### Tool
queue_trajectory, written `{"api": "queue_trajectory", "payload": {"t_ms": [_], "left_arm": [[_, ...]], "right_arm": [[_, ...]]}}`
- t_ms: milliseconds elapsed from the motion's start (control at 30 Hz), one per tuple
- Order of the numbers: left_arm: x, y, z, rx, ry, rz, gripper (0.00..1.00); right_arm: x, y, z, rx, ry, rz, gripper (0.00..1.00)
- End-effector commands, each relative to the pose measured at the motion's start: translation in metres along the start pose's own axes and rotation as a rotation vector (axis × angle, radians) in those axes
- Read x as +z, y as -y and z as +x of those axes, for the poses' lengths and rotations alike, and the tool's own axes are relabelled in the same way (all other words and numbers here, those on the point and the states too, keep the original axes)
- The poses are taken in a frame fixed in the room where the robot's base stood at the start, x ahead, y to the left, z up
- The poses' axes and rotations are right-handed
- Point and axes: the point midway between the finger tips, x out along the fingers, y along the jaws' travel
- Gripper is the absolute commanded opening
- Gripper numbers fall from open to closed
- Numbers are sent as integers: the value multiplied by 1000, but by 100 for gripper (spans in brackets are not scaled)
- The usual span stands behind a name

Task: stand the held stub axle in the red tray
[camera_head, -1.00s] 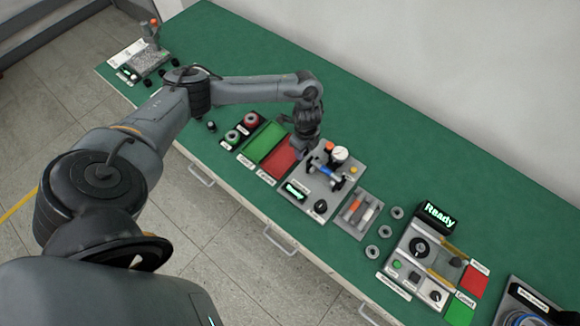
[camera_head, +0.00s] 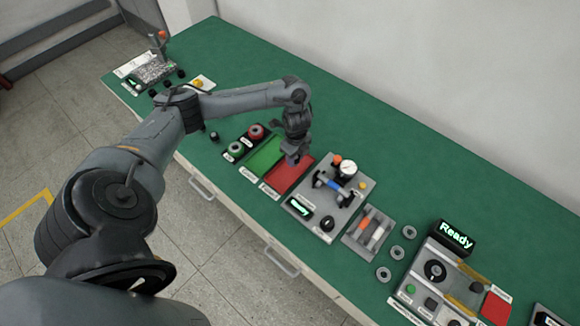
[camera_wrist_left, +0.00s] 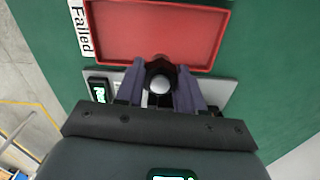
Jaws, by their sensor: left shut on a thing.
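The red tray (camera_head: 281,181) lies on the green table beside the green tray. It also shows in the left wrist view (camera_wrist_left: 155,30), empty where visible, with a "Failed" label at its left. My left gripper (camera_head: 293,160) points down at the red tray, over or near its far part. In the wrist view, my left gripper (camera_wrist_left: 160,88) is shut on the stub axle (camera_wrist_left: 160,84), whose pale round end and dark collar show between the fingers. In that view they overlap the tray's lower edge. Their height above the tray is unclear. My right gripper is out of view.
The green tray (camera_head: 264,157) lies to the left of the red one, with red and green ringed parts beyond. A grey test station (camera_head: 338,207) with a dial stands close on the right. Loose rings and another station (camera_head: 440,272) lie farther right. The table behind is clear.

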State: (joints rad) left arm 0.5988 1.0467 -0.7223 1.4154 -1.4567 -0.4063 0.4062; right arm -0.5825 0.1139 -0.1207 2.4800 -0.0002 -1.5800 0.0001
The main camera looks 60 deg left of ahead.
Motion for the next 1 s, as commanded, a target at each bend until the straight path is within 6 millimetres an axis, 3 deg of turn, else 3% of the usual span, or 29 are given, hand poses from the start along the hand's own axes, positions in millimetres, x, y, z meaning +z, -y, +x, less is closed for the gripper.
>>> {"api": "queue_trajectory", "payload": {"t_ms": [133, 367, 700, 1000], "left_arm": [[12, -8, 9, 1, 0, -1, 0], [15, -10, 14, 0, -1, 0, 0], [15, -10, 50, 0, -2, -1, 0], [15, -10, 51, -1, -1, 0, 0]], "right_arm": [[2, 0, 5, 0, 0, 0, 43], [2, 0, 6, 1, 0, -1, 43], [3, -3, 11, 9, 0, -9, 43], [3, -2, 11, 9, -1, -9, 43]]}}
